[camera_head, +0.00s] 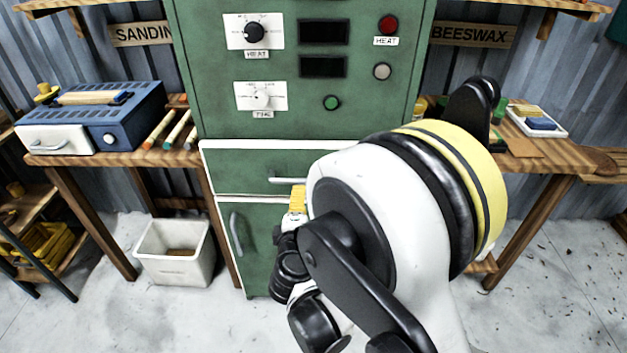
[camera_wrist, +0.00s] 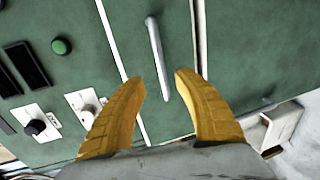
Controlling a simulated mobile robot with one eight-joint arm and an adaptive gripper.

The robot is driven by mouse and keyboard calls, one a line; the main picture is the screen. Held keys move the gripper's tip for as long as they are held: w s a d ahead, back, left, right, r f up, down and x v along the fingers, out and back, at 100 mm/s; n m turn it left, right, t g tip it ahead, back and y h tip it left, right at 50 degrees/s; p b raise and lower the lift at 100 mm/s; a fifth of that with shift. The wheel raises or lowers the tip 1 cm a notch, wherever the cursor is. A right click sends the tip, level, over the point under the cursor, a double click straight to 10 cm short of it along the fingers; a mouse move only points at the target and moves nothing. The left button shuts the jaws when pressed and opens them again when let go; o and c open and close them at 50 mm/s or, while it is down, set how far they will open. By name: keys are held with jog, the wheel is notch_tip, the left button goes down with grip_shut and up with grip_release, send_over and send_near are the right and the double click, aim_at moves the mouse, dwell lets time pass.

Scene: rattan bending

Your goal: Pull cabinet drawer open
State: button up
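The green cabinet drawer (camera_head: 235,172) has white edges and sits below the control panel. It looks shut. Its grey bar handle (camera_head: 285,180) is partly hidden behind my arm in the head view. In the head view, my yellow gripper finger (camera_head: 297,198) shows just below the handle.
A green cabinet door (camera_head: 248,245) with a vertical handle lies below the drawer. The control panel (camera_head: 300,75) with knobs and buttons is above. Wooden benches flank the cabinet. A white bin (camera_head: 175,252) stands on the floor at left.

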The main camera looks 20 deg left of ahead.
jog(key=x, duration=1)
jog(key=shift+w+a+f, duration=0.1)
jog(key=shift+w+a, duration=0.05)
jog(key=shift+w, duration=0.2)
grip_shut()
